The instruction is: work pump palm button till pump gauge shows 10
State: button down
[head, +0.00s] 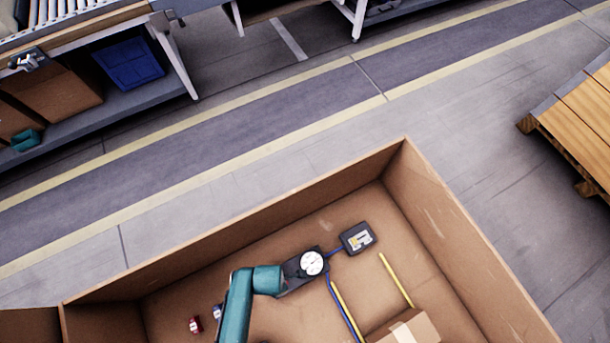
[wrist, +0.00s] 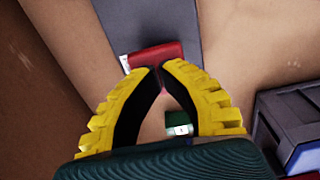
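The pump's round white gauge (head: 312,263) sits on a dark body inside a large cardboard box. The needle reading is too small to make out. My teal arm covers part of the area left of the gauge, and my gripper cannot be made out in the head view. In the wrist view, my gripper (wrist: 161,70) has yellow fingers with black inner faces. Their tips meet, with nothing visibly held. A red piece with a white label (wrist: 157,54) lies just beyond the tips. A palm button cannot be clearly identified.
A dark box with a label (head: 357,238) lies right of the gauge, joined by a blue hose. Yellow rods and a small carton (head: 408,329) lie nearer. The cardboard walls (head: 440,220) surround everything. A green piece (wrist: 179,126) shows between the fingers.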

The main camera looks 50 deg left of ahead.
notch_tip(320, 180, down, 2)
jog(key=shift+b, duration=0.55)
notch_tip(320, 180, up, 5)
jog(key=p, duration=0.5)
jog(key=shift+f, duration=0.35)
notch_tip(320, 180, down, 4)
jog(key=b, duration=0.3)
notch_tip(320, 180, up, 4)
jog(key=p, duration=0.4)
jog(key=shift+r, duration=0.2)
jog(key=shift+f, duration=0.15)
jog(key=shift+f, duration=0.15)
